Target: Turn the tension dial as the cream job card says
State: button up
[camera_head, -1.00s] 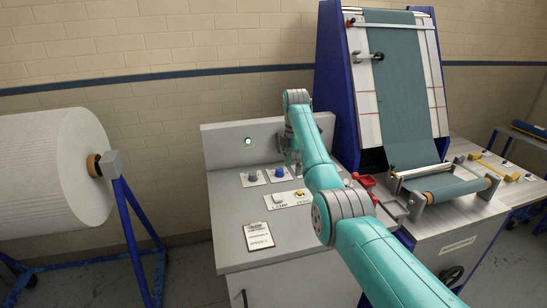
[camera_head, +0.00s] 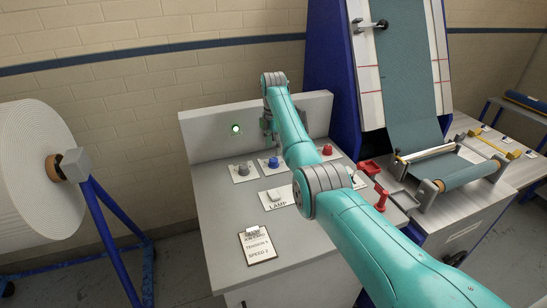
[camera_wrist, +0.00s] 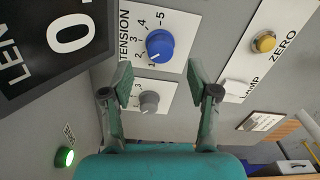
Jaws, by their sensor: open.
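The tension dial, a blue knob (camera_wrist: 158,44), sits on a white plate marked TENSION with numbers up to 5. Its white mark appears to point near the 1. It also shows in the head view (camera_head: 273,162), just below my arm's end. The cream job card (camera_head: 258,246) lies on the panel's front left. It has a TENSION line and a SPEED line, with digits too small to read surely. My gripper (camera_wrist: 160,82) is open and empty, its fingers at either side of the view below the blue knob. In the head view my arm partly hides it.
A grey knob (camera_wrist: 149,102) sits beside the blue one. A yellow ZERO button (camera_wrist: 264,42), a white LAMP switch (camera_head: 276,195) and a red knob (camera_head: 327,150) share the panel. A black display (camera_wrist: 60,45) and a lit green lamp (camera_wrist: 64,157) are close by.

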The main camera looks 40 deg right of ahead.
aim_at(274, 159)
jog(key=shift+f, duration=2.7)
jog(key=shift+c, duration=0.3)
grip_shut()
